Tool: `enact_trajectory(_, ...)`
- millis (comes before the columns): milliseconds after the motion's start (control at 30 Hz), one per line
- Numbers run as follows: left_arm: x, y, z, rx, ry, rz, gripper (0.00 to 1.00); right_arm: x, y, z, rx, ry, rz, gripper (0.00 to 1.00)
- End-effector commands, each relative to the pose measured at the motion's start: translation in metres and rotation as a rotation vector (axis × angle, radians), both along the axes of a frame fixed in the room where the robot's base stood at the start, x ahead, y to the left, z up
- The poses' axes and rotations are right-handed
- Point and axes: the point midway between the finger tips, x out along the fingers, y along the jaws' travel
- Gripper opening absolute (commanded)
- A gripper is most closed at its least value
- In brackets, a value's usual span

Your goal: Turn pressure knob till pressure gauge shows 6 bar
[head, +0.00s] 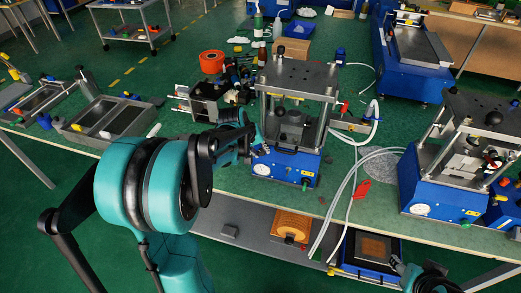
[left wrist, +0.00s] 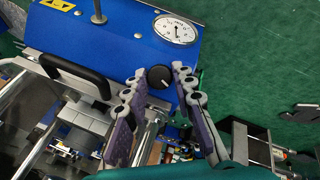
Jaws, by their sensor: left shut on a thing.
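The blue crimping press (head: 286,165) stands in the middle of the green bench. Its round white pressure gauge (head: 262,169) is on the front face and shows larger in the left wrist view (left wrist: 175,28). The dial numbers are too small to read. The black pressure knob (left wrist: 158,76) has a white mark and sits beside the gauge. My left gripper (head: 259,149) is at the press front, shut on the knob, with a finger on either side in the left wrist view (left wrist: 157,82). In the head view the gripper hides the knob. Part of my right arm shows at the bottom right.
A black handle (left wrist: 75,76) is close to the knob on the press. A second blue press (head: 440,190) stands at the right. White hoses (head: 350,185) and a red clip (head: 362,190) lie between the presses. Metal trays (head: 105,117) are at the left.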

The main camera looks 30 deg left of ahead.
Motion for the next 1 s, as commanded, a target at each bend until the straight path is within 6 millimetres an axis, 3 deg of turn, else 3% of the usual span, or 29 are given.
enact_trajectory(600,-0.0028,0.0021,-0.0027,-0.359,-0.086,0.409,0.00,0.0000,0.0000,-0.0044,0.000,0.000,0.000,0.46)
enact_trajectory(1000,-0.0035,0.0022,-0.0030,-0.482,-0.115,0.549,0.00,-0.0001,0.0000,-0.0077,0.000,0.000,0.000,0.46)
